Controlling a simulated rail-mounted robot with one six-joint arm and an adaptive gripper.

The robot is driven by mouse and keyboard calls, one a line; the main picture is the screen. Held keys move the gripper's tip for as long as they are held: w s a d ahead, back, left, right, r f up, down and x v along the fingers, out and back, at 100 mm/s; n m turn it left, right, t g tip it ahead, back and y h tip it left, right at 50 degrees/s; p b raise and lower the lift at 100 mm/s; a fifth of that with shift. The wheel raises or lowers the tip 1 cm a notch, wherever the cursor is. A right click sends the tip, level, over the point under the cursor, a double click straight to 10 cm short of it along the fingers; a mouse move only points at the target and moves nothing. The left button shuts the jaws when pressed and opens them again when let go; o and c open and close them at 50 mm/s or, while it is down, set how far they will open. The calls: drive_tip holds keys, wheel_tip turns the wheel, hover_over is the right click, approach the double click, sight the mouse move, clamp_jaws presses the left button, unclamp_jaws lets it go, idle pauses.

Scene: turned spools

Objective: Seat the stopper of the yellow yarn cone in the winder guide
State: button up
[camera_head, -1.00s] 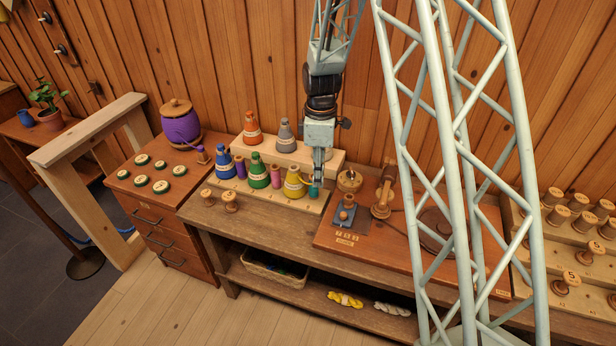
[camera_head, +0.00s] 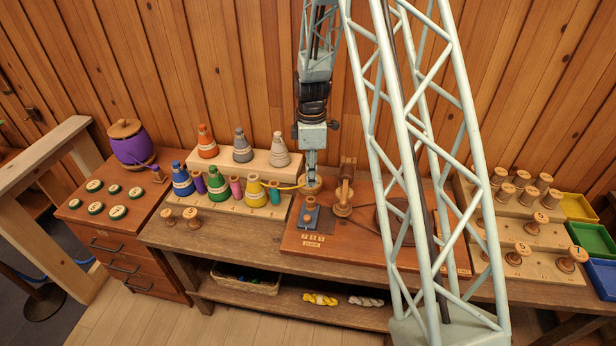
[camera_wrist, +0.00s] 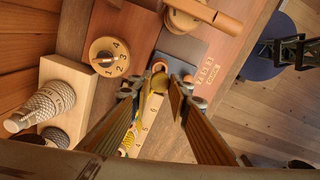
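The yellow yarn cone (camera_head: 255,193) stands upright on the cream rack, and a yellow strand (camera_head: 288,187) runs from its top to my gripper (camera_head: 309,184). In the wrist view the two fingers (camera_wrist: 156,88) stand a little apart with the small yellowish stopper (camera_wrist: 157,82) between their tips; the strand ends there. The winder board (camera_head: 290,243) carries a blue-grey plate (camera_head: 303,222) with a small wooden-topped piece (camera_head: 310,204), apparently the guide. Whether stopper and guide touch cannot be told.
Orange (camera_head: 207,146), grey (camera_head: 242,151) and cream (camera_head: 279,155) cones stand on the raised back step. A teal spool (camera_head: 274,193) stands right of the yellow cone. A wooden winder post (camera_head: 345,190) rises right of the guide.

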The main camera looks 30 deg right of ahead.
drive_tip(key=shift+f, duration=0.2)
drive_tip(key=shift+f+b, duration=1.2)
drive_tip(key=shift+f, duration=1.3)
drive_tip(key=shift+f+b, duration=0.75)
drive_tip(key=shift+f, duration=0.45)
drive_tip(key=o, duration=0.7)
drive_tip(key=shift+o, duration=0.2)
drive_tip(key=o, duration=0.3)
drive_tip(key=shift+o, duration=0.2)
drive_tip(key=shift+r, duration=0.15)
drive_tip(key=shift+r+p, duration=1.7)
drive_tip(key=shift+r, duration=2.7)
drive_tip(key=shift+r, duration=0.1)
